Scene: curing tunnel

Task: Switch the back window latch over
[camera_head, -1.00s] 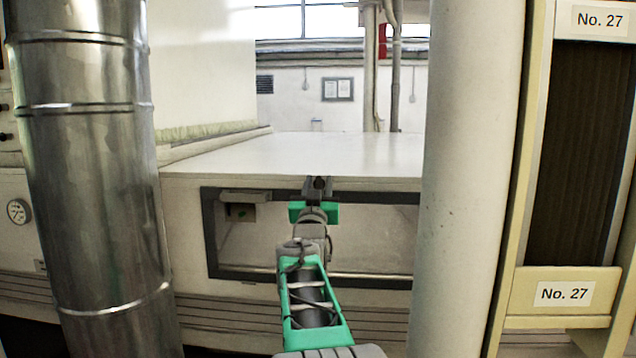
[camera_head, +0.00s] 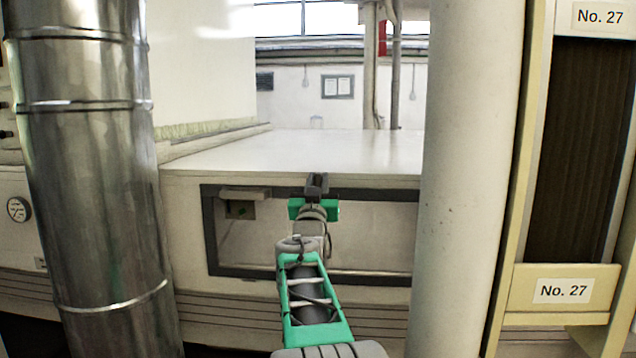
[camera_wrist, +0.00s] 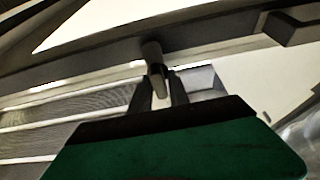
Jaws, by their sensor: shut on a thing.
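The window (camera_head: 209,235) is a wide opening with a dark grey frame in the front of a pale machine housing. My gripper (camera_head: 317,182) is at the top edge of this frame, right of its upper left corner. In the wrist view my gripper (camera_wrist: 160,90) has its two dark fingers closed around the lower end of a short, pale grey latch (camera_wrist: 152,52). The latch hangs from the frame's edge. In the head view my gripper hides the latch. I cannot tell which way it is turned.
A shiny metal duct (camera_head: 90,180) stands at the left and a thick pale column (camera_head: 470,180) at the right, hiding the window's right end. A grey block (camera_head: 243,193) sits on the frame's upper left. The flat housing top (camera_head: 300,150) is clear.

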